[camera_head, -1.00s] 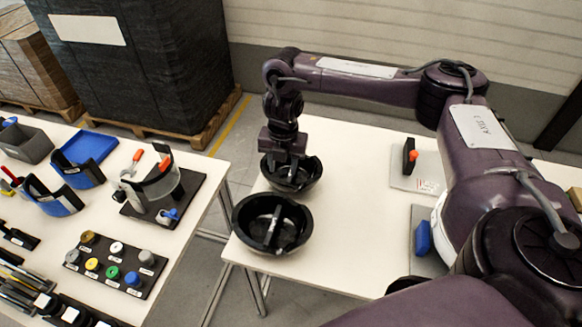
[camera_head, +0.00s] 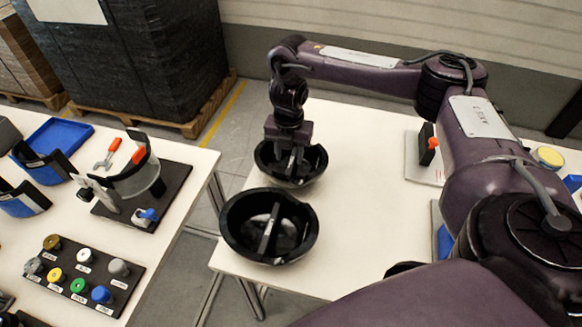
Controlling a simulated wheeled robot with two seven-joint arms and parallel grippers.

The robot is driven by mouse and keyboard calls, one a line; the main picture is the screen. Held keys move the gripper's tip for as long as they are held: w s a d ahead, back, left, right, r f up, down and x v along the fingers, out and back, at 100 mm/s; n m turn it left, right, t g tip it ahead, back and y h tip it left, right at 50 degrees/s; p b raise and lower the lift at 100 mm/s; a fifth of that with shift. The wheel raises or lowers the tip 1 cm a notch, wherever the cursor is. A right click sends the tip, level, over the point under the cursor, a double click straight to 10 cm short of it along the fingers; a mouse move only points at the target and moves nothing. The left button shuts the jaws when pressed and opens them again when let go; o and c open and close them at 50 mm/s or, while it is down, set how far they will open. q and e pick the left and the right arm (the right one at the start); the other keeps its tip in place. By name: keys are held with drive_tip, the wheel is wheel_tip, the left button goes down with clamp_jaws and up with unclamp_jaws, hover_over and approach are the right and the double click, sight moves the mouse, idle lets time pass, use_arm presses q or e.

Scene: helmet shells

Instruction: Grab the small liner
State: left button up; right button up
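Two black bowl-shaped helmet shells stand on the white table; the nearer shell (camera_head: 300,236) has a bar across its inside. My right gripper (camera_head: 292,160) points down into the farther shell (camera_head: 311,175), with its fingers inside the rim. The fingers are dark against the shell, so I cannot tell whether they are open or shut on its inner bar. Curved blue-and-black pieces, one of them a blue-and-black band (camera_head: 45,166), stand on the left table. I cannot tell which piece is the small liner. My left gripper is not in view.
The left table holds a blue tray (camera_head: 58,133), a black fixture board (camera_head: 172,182) with a clear curved visor, and a rack (camera_head: 125,285) of coloured caps. A gap separates the tables. My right arm spans the right table. A grey plate (camera_head: 411,170) lies on it.

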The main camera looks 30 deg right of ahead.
sight(289, 169)
drive_tip(key=f, duration=0.2)
drive_tip(key=f+b, duration=0.1)
drive_tip(key=f, duration=0.1)
drive_tip(key=shift+s+a, duration=0.3)
drive_tip(key=shift+s, duration=0.05)
drive_tip(key=shift+w+d+f, duration=0.1)
drive_tip(key=shift+w+f, duration=0.05)
drive_tip(key=shift+f, duration=0.35)
drive_tip(key=shift+r, duration=0.1)
drive_tip(key=shift+c, duration=0.4)
clamp_jaws()
